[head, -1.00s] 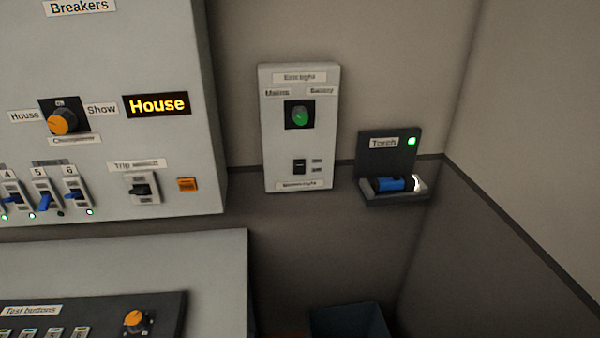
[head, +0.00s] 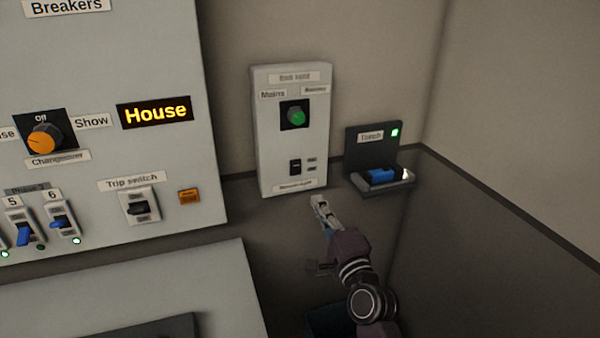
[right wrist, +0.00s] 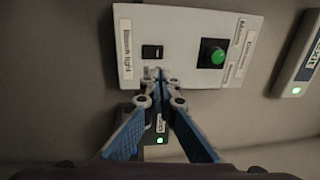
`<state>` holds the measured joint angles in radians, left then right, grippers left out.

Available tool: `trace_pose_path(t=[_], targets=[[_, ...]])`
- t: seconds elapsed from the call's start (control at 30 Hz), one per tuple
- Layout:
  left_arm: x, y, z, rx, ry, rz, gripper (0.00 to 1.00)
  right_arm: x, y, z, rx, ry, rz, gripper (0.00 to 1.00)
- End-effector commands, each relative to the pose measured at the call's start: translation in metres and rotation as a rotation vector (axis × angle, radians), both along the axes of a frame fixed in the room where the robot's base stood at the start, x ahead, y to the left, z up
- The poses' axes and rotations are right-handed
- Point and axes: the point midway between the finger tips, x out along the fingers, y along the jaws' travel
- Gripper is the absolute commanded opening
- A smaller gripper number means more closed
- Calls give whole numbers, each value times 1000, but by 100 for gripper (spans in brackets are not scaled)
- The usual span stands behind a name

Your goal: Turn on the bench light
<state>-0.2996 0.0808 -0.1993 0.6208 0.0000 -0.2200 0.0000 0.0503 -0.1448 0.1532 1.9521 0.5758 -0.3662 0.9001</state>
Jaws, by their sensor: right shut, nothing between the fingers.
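The bench light switch (head: 295,167) is a small black rocker low on a pale wall panel (head: 265,150), above a label that reads "Bench light" in the right wrist view (right wrist: 127,48). The switch also shows in that view (right wrist: 152,51), just beyond the fingertips. My right gripper (head: 317,200) is shut and empty, just below the panel's lower right corner in the head view. Its fingertips (right wrist: 154,74) show close together in the wrist view, near the panel's edge; I cannot tell whether they touch it. My left gripper is not in view.
A green round control (head: 296,117) sits above the switch. A torch holder (head: 360,155) with a blue torch (head: 382,176) is on the wall right of the panel. A breaker cabinet (head: 150,60) stands left. A lit unit (right wrist: 305,65) marked "EXIT" is in the wrist view.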

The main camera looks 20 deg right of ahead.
Motion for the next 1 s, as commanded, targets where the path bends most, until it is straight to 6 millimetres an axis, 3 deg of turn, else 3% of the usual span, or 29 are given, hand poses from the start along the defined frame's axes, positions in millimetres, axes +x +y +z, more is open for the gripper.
trace_pose_path(t=[0.37, 1.0], targets=[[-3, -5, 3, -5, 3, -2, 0, 11, 1, 2, -3, 1, 1, 0], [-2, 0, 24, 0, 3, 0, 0, 120, 4, 16, -6, 2, 0, 0]])
